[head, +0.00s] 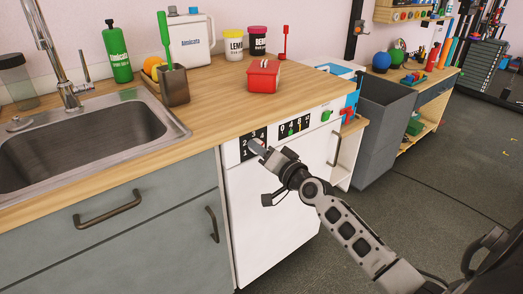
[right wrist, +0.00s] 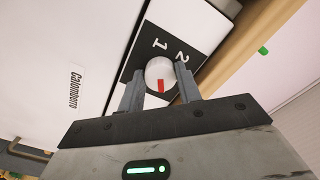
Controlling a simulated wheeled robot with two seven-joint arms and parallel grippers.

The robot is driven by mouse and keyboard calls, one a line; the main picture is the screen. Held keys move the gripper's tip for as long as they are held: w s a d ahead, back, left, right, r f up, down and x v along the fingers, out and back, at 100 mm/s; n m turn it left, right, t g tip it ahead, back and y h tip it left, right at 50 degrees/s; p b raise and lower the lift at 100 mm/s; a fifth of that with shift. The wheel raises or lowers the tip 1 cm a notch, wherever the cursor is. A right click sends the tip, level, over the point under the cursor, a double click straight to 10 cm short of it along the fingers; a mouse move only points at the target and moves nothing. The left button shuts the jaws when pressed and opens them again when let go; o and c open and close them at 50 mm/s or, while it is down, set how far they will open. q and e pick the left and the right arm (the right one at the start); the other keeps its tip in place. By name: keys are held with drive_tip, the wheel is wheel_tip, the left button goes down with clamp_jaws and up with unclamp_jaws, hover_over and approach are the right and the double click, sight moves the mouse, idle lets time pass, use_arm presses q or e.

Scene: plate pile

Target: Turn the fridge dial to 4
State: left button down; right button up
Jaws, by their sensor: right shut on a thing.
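The fridge dial (right wrist: 158,70) is a round white knob with a red pointer mark on a black panel. In the right wrist view the red mark points down toward my gripper's palm, away from the printed 1 and 2. The other numbers there are hidden by my fingers. In the head view the black dial panel (head: 246,138) sits at the upper left of the white fridge front (head: 270,210), and my gripper covers the knob. My right gripper (right wrist: 159,84) is shut on the dial, one finger on each side. My left gripper is not in view.
A second black panel (head: 296,127) with small sliders and a green knob (head: 327,115) lie right of the dial. The wooden counter (head: 215,110) juts just above, with a red box (head: 263,76) on it. A grey bin (head: 385,115) stands right of the fridge.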

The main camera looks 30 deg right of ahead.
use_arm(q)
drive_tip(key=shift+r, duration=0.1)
use_arm(e)
drive_tip(key=shift+f+m, duration=0.1)
drive_tip(key=shift+m, duration=0.2)
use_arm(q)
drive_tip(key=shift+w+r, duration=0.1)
use_arm(e)
drive_tip(key=o, duration=1)
use_arm(q)
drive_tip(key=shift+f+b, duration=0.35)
drive_tip(key=shift+b, duration=0.35)
use_arm(e)
drive_tip(key=s+d, duration=0.1)
drive_tip(key=s, duration=1.5)
